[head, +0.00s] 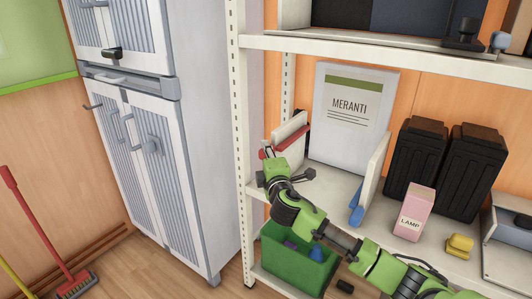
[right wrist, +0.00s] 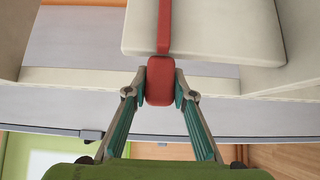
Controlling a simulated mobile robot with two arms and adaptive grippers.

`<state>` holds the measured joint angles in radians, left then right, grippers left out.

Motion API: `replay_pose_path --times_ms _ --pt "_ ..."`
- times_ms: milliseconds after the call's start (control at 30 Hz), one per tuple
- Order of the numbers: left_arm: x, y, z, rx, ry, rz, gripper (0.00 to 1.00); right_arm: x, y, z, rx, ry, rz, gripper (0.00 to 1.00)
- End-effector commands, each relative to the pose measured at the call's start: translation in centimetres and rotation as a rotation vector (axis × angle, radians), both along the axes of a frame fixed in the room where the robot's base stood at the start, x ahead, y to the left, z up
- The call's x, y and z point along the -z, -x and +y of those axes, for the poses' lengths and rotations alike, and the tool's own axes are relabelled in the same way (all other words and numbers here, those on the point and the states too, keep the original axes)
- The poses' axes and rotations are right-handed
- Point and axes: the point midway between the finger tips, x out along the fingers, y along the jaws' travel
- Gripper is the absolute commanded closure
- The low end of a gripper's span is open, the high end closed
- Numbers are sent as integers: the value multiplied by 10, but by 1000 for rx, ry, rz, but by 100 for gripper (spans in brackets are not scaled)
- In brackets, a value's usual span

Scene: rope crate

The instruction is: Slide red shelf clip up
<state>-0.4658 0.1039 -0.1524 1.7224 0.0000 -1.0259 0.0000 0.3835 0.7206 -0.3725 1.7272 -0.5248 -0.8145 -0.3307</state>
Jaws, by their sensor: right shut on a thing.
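The red shelf clip (right wrist: 160,80) is a small rounded block at the end of a thin red strip that runs along a white panel (right wrist: 205,28). My right gripper (right wrist: 160,88) is shut on the clip, with one fingertip on each side of it. In the head view the red strip (head: 292,138) crosses the white panel standing at the left end of the middle shelf. My right gripper (head: 267,152) is there at the panel's front edge, and its fingers partly hide the clip. My left gripper is not in view.
The white shelf post (head: 238,120) stands just left of my right gripper. A MERANTI board (head: 350,115), a white divider with a blue clip (head: 357,206), a pink LAMP box (head: 414,212) and black bins (head: 470,170) share the shelf. A green crate (head: 300,265) sits below.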

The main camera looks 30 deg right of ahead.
Motion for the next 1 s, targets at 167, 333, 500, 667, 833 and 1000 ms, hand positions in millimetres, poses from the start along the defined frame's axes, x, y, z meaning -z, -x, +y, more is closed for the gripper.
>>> replay_pose_path --times_ms 167,333,500,667,833,1000 --pt "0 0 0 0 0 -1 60 -8 -1 -1 1 4 -13 100" --pt "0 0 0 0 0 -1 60 -9 -1 -2 1 5 -14 61" --pt "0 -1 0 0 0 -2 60 -6 0 -1 1 3 -10 59" --pt "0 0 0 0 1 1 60 -4 0 -1 1 2 -7 59" --pt "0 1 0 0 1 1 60 -2 10 4 -1 2 -5 59" --pt "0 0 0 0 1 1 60 -2 35 15 -3 1 -4 59"
